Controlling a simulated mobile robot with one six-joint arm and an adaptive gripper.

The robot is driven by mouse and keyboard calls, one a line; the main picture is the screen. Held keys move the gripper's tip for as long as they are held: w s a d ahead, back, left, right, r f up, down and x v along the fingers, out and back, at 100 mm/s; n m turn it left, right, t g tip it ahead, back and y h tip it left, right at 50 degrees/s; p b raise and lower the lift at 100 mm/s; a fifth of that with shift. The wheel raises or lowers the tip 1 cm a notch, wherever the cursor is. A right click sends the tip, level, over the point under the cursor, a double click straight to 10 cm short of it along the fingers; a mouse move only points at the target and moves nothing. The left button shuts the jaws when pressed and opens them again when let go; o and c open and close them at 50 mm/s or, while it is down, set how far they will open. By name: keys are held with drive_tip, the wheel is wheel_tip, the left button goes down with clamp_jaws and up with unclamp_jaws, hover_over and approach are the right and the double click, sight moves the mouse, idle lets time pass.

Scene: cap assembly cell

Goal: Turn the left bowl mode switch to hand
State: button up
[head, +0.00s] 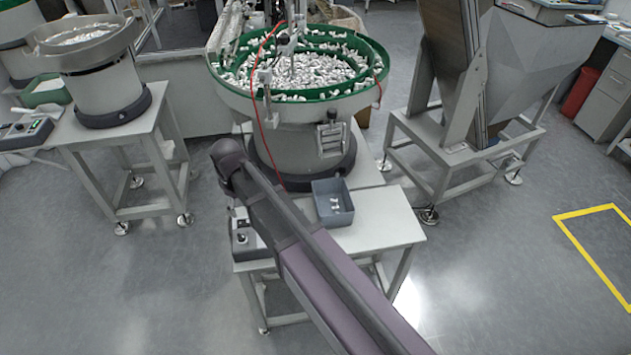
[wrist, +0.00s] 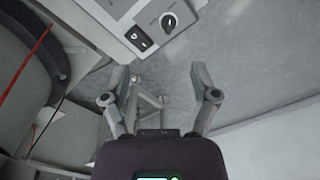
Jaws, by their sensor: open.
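In the wrist view a grey control box (wrist: 150,28) at the top carries a round black rotary knob (wrist: 168,22) with a white pointer mark and a black rocker switch (wrist: 138,37). Its labels are too small to read. My gripper (wrist: 162,82) is open and empty, its fingers apart below the box and not touching the knob. In the head view a control box (head: 243,240) with a knob sits on the middle stand, partly behind my arm. My gripper is hidden there. Another control box (head: 25,133) lies beside the left grey bowl (head: 85,50).
A large green-rimmed bowl (head: 376,80) full of white parts stands behind my arm, with a red cable beside it. A grey bin (head: 335,208) with a few white parts is right of the arm on the stand. A hopper stands at right. Open floor surrounds the stands.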

drive_tip(key=d+r+m+p, duration=0.3)
drive_tip(key=d, duration=0.7)
drive_tip(key=s+d+r+m+p, duration=0.1)
drive_tip(key=d+r+m+p, duration=0.2)
drive_tip(key=d, duration=0.8)
drive_tip(key=shift+s+r+m+p, duration=0.2)
drive_tip(key=shift+r+m+p, duration=0.25)
drive_tip(key=shift+r, duration=0.2)
drive_tip(key=shift+d, duration=0.1)
drive_tip(key=s+d+m, duration=0.2)
drive_tip(key=d, duration=0.4)
drive_tip(key=s+d+m, duration=0.3)
drive_tip(key=d, duration=0.4)
drive_tip(key=shift+s, duration=0.25)
